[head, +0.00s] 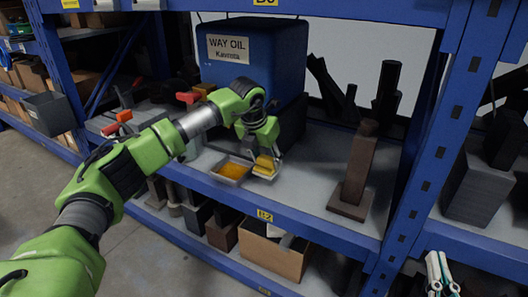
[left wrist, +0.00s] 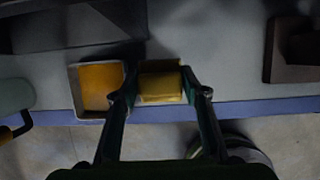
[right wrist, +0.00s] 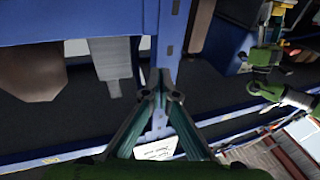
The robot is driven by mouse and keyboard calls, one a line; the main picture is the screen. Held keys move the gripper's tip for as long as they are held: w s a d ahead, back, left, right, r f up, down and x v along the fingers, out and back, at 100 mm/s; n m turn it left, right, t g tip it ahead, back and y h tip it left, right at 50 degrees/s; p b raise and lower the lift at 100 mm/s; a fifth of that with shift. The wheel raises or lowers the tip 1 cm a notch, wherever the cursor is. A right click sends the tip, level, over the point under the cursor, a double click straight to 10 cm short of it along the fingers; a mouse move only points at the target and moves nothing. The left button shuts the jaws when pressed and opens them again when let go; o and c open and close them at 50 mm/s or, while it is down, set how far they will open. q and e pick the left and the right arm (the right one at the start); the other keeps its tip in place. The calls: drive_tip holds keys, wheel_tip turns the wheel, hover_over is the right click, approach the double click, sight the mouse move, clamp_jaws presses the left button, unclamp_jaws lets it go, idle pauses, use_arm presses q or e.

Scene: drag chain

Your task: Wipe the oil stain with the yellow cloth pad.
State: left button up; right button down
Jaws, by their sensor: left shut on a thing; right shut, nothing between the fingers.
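The yellow cloth pad (head: 265,164) is between the fingers of my left gripper (head: 264,153), low over the front edge of the shelf. In the left wrist view the pad (left wrist: 160,87) sits between both fingertips. A shallow grey tray (left wrist: 73,92) with an amber, oily-looking surface (left wrist: 101,86) is just left of it. The tray's amber surface also shows in the head view (head: 233,170). I cannot make out a separate oil stain; the surface under the pad is partly hidden. My right gripper (head: 441,272) is shut and empty at the lower right, away from the pad.
A blue WAY OIL tank (head: 255,54) stands behind my left gripper. A brown post on a square base (head: 355,170) stands to the right on the shelf. A blue rack upright (head: 432,140) separates the bays. Grey shelf surface (head: 305,185) is free between pad and post.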

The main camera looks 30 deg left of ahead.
use_arm(q)
drive_tip(key=shift+r+p, duration=0.4)
drive_tip(key=shift+r, duration=0.15)
drive_tip(key=shift+r+p, duration=0.35)
drive_tip(key=shift+r, duration=0.05)
drive_tip(key=shift+r+p, duration=0.35)
drive_tip(key=shift+r, duration=0.1)
drive_tip(key=shift+r+p, duration=0.3)
drive_tip(key=shift+r, duration=0.05)
use_arm(e)
drive_tip(key=s+d+f+g+h, duration=0.2)
drive_tip(key=f+g, duration=0.5)
drive_tip(key=f, duration=0.7)
drive_tip(key=shift+s+d, duration=0.7)
drive_tip(key=shift+d, duration=0.4)
